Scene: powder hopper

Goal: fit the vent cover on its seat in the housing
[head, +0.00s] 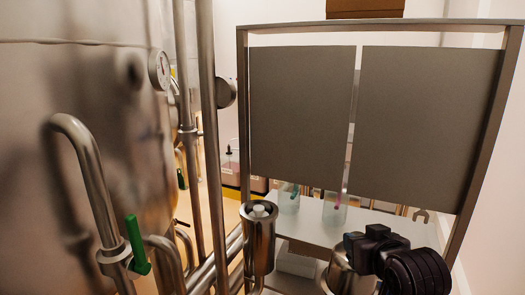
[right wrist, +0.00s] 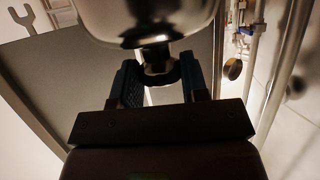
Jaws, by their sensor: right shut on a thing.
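My right gripper (head: 362,246) comes in at the lower right of the head view. It is shut on the vent cover (head: 342,276), a shiny, round metal piece partly hidden behind the gripper and cut off by the lower edge. In the right wrist view the vent cover (right wrist: 150,18) fills the top middle, and its dark knob (right wrist: 158,68) sits between the fingers of my right gripper (right wrist: 160,78). What I take for the housing (head: 259,245) is an upright metal cylinder left of the gripper, with a pale round part inside its top. The held cover is apart from it. My left gripper is not in view.
Vertical pipes (head: 207,130) stand just left of the cylinder. A large steel tank (head: 75,110) with a gauge (head: 159,70) and a green-handled valve (head: 137,245) fills the left. Grey panels (head: 300,115) in a metal frame stand behind, above a white table (head: 310,228).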

